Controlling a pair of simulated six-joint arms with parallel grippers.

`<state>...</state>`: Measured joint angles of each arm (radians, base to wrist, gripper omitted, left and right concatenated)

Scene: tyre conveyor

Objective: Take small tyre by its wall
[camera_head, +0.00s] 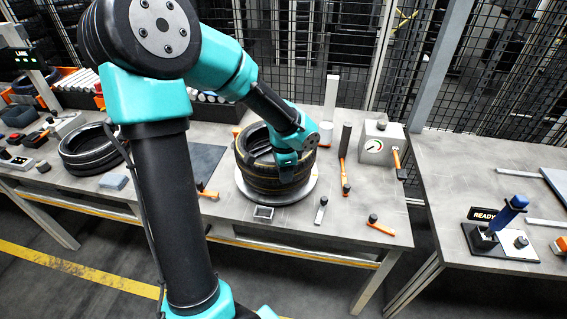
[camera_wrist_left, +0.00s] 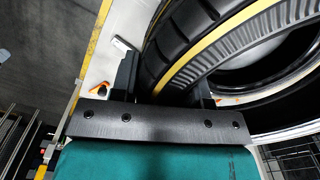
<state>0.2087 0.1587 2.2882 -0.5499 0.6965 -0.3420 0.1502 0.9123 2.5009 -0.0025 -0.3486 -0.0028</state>
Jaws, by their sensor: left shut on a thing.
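The small tyre (camera_head: 251,172) is black with a yellow stripe and lies flat on a round pale plate (camera_head: 253,196) on the workbench. It looks like one or more stacked tyres; I cannot tell how many. My left gripper (camera_head: 287,166) reaches down at the near right side of the tyre. In the left wrist view the tyre (camera_wrist_left: 215,45) passes between the two dark fingers of my left gripper (camera_wrist_left: 165,88), which is shut on its wall. The fingertips are partly hidden by the tyre. My right gripper is not in view.
Another tyre (camera_head: 88,150) lies at the left of the bench. A gauge box (camera_head: 380,143) stands at the right of the plate. Orange-handled tools (camera_head: 381,226) lie near the front edge. A second table (camera_head: 475,180) holds a blue-handled joystick (camera_head: 507,213). Mesh fencing stands behind.

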